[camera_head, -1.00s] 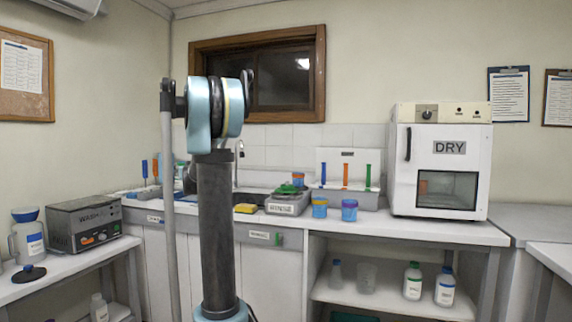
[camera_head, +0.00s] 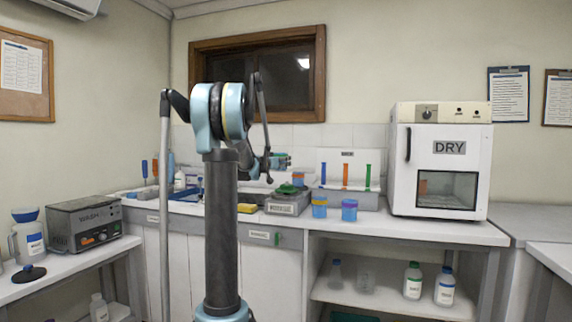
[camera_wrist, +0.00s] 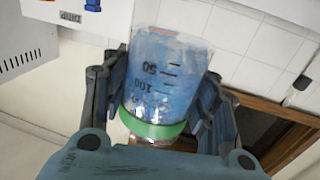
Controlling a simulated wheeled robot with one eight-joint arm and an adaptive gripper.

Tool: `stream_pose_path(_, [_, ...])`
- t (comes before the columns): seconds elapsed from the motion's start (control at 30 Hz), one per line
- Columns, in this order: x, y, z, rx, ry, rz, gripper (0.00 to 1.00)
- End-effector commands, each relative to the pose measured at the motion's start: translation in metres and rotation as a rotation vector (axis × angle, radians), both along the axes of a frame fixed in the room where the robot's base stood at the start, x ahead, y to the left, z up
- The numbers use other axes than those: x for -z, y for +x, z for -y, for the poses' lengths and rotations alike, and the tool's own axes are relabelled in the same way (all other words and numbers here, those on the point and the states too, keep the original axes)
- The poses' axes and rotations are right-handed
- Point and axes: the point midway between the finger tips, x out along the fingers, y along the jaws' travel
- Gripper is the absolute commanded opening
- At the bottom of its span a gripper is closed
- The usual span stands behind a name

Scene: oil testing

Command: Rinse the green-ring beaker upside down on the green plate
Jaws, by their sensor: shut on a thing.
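The green-ring beaker (camera_wrist: 165,75) is clear with a blue tint and black volume marks; its green ring (camera_wrist: 152,128) is toward the bottom of the wrist view. My gripper (camera_wrist: 168,95) is shut on its sides, with one finger on each side. In the head view my gripper (camera_head: 278,161) is above the sink counter, over the grey unit; the beaker is too small to make out there. A green plate (camera_head: 288,189) seems to lie on top of the grey labelled unit (camera_head: 285,207), below my gripper and apart from it.
A rack with coloured posts (camera_head: 346,178) is behind, and the white DRY oven (camera_head: 440,160) is at right. A yellow sponge (camera_head: 247,208) lies left of the grey unit.

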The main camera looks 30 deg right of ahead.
Motion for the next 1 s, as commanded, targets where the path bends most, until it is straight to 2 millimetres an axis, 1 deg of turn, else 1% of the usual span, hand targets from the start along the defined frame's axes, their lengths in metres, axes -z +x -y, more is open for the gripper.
stream_pose_path(0.03, [-0.001, -0.008, 0.010, 0.027, 0.000, 0.000, 0.27])
stream_pose_path(0.1, [-0.002, -0.015, 0.018, 0.053, 0.000, 0.000, 0.27])
stream_pose_path(0.2, [-0.003, -0.021, 0.025, 0.073, 0.003, 0.005, 0.27])
stream_pose_path(0.33, [-0.003, -0.022, 0.026, 0.078, 0.024, 0.045, 0.27])
stream_pose_path(0.47, [-0.003, -0.022, 0.026, 0.077, 0.071, 0.133, 0.27])
stream_pose_path(1.0, [-0.002, -0.022, 0.025, 0.072, 0.334, 0.623, 0.27])
